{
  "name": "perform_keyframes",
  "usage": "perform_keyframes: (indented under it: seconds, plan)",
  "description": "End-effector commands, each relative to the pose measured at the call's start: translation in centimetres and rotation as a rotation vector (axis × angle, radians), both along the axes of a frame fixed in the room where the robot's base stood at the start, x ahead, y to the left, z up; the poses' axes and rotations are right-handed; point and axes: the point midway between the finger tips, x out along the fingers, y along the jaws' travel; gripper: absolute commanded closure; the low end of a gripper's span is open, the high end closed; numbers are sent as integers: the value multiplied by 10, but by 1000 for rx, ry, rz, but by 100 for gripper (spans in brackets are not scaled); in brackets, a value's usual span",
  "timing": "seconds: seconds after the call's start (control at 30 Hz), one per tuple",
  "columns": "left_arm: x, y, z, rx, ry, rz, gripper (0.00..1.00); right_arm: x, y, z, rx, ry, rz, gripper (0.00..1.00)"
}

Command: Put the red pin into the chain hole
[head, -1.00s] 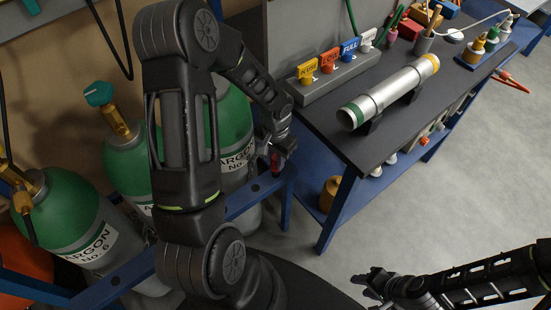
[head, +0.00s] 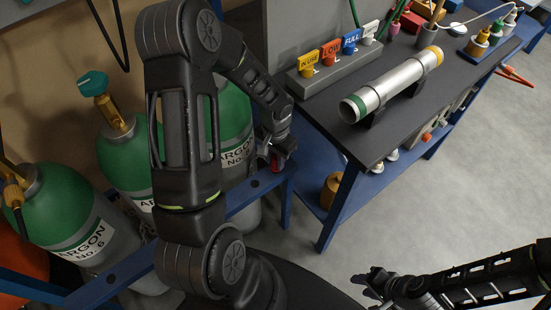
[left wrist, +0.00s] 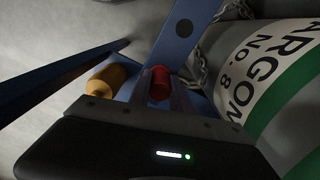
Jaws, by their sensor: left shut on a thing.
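The red pin (left wrist: 159,83) is held between the fingers of my left gripper (left wrist: 160,88) in the left wrist view. In the head view a little red of the pin (head: 275,164) shows below my left gripper (head: 278,148), beside the blue rack rail. A blue bar (left wrist: 184,32) with one dark round hole lies just beyond the pin in the left wrist view. A metal chain (left wrist: 201,72) hangs beside this bar, against the gas cylinder. Whether the pin touches the bar or chain cannot be told. My right gripper (head: 372,284) is at the lower right, apart from everything; its finger gap is unclear.
Green and grey argon cylinders (head: 77,205) stand in the blue rack at left. A dark-topped bench (head: 375,145) carries a metal pipe (head: 395,85) and coloured tags. An orange-brown cylinder (left wrist: 106,79) sits near the gripper.

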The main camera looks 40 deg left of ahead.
Motion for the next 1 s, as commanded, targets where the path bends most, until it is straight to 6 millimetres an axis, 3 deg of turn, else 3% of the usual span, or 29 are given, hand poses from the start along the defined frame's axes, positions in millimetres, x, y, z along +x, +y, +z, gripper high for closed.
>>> perform_keyframes:
  seconds: [1.0]
  plan:
    - [0, 0, -17, 0, 0, 1, 100, 0, 0, -17, 0, 0, 0, 64]
